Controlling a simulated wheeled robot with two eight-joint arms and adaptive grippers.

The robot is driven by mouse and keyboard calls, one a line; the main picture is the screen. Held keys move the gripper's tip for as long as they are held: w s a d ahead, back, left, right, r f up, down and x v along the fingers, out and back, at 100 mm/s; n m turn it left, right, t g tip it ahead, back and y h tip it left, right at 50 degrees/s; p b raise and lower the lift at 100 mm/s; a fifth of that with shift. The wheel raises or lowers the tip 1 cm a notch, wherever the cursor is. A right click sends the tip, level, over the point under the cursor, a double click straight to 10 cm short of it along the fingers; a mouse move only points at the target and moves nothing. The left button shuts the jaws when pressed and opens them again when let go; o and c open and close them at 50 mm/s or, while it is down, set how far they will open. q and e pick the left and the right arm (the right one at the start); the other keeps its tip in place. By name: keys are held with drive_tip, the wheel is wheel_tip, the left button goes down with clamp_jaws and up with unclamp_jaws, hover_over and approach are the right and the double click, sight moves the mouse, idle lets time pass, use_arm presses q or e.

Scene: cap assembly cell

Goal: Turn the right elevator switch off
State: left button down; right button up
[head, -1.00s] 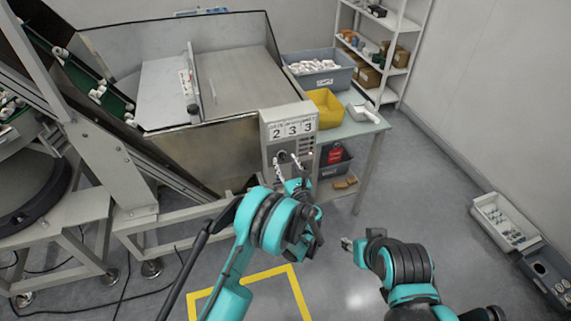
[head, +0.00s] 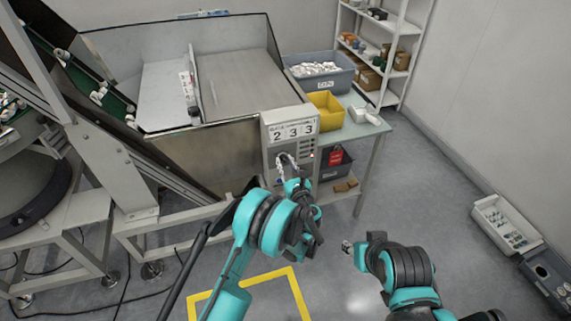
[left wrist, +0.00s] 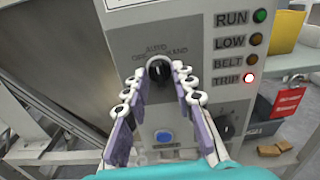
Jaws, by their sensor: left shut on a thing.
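On the panel, the red TRIP lamp (left wrist: 249,78) is lit. A blue button (left wrist: 164,137) and a second black knob (left wrist: 227,130) sit below. A table (head: 366,129) with a yellow bin (head: 325,112) stands right of the panel.

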use_arm(q)
drive_tip(key=n, duration=0.4)
drive_tip(key=shift+n, duration=2.1)
drive_tip(key=c, duration=1.3)
unclamp_jaws()
drive_tip(key=shift+o, duration=0.2)
drive_tip(key=shift+d, duration=0.1)
drive_tip(key=v, duration=0.7)
drive_tip(key=shift+s, duration=0.25)
